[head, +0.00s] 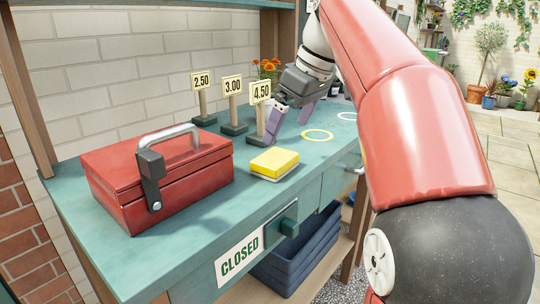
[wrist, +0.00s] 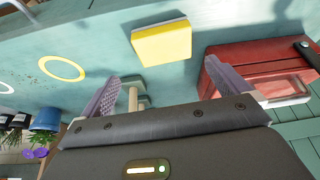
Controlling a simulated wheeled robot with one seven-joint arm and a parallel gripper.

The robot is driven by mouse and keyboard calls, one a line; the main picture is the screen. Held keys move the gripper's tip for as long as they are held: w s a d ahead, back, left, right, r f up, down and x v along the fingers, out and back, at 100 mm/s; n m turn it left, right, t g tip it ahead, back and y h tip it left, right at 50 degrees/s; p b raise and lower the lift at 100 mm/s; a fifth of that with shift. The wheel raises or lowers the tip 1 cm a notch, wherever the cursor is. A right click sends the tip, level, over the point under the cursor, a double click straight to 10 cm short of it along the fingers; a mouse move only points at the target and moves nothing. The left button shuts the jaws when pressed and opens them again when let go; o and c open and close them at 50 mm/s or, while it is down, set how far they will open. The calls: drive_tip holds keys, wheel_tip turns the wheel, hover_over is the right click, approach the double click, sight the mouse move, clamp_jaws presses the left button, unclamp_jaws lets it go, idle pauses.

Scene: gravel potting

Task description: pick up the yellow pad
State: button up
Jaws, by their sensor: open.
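The yellow pad (head: 274,162) lies flat on the teal bench top, with a pale layer under it, to the right of the red toolbox. It also shows in the wrist view (wrist: 162,43), beyond my fingertips and apart from them. My gripper (head: 291,123) is above the bench, behind the pad and near the 4.50 price sign. In the wrist view my gripper (wrist: 172,84) has its two purple fingers spread wide with no object held between them.
A red toolbox (head: 160,177) with a raised metal handle stands left of the pad. Price signs 2.50 (head: 202,82), 3.00 (head: 232,88) and 4.50 (head: 261,93) stand behind it. A yellow ring (head: 317,135) and a white ring (head: 347,116) mark the bench. A drawer bears a CLOSED sign (head: 240,256).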

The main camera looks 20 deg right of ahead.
sight(276, 157)
drive_tip(key=x, duration=0.2)
drive_tip(key=b+x, duration=0.1)
drive_tip(key=x, duration=0.1)
drive_tip(key=s+x, duration=0.1)
drive_tip(key=x, duration=0.2)
drive_tip(key=shift+w+a+f+b, duration=0.1)
drive_tip(key=shift+a+f+b, duration=0.1)
drive_tip(key=shift+b, duration=0.15)
drive_tip(key=c, duration=0.9)
